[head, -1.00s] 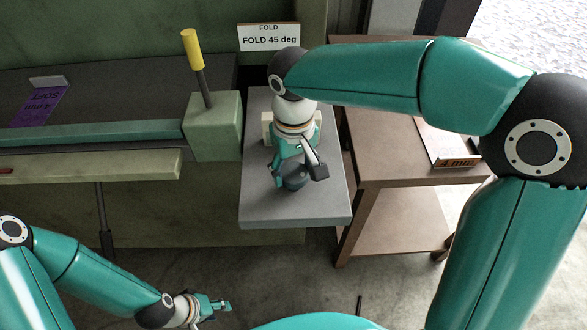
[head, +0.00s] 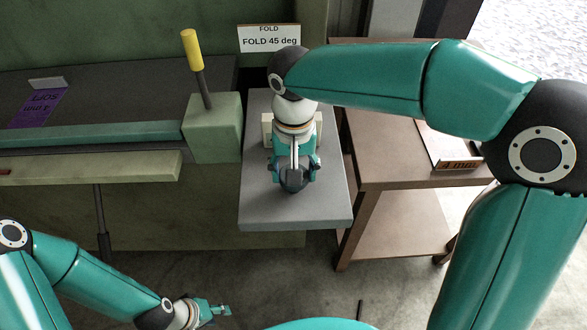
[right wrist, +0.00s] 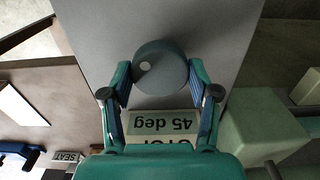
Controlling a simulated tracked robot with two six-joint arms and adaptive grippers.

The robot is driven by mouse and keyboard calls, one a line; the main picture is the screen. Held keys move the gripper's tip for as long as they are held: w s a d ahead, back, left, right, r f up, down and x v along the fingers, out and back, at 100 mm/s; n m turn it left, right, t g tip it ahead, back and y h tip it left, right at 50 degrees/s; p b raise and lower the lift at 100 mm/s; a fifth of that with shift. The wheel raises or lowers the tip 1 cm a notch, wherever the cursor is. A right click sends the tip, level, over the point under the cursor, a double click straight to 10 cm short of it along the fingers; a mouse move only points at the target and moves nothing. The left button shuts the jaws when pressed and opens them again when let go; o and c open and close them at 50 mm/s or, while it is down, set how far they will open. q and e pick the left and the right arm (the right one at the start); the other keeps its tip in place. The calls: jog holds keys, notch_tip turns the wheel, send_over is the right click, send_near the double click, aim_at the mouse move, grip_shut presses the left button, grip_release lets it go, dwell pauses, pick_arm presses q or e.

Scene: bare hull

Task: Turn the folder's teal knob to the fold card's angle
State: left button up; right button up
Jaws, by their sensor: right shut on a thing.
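The fold card (head: 269,39) stands at the back of the head view and reads "FOLD 45 deg". In the head view the gripper mostly hides the knob (head: 293,184). My left gripper (head: 222,310) hangs low at the lower left, away from the folder; its jaw opening is unclear.
A green block (head: 213,128) with a yellow-tipped lever (head: 193,50) stands left of the grey top (head: 295,215). A brown table (head: 400,166) stands to the right, bearing a labelled board (head: 445,150). Open floor lies in front.

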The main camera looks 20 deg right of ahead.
jog(key=shift+w+r, duration=0.2)
jog(key=o, duration=1)
jog(key=shift+c, duration=0.2)
jog(key=shift+o, duration=1.1)
jog(key=shift+s+f, duration=0.1)
jog(key=shift+f, duration=0.05)
notch_tip(320, 180, up, 12)
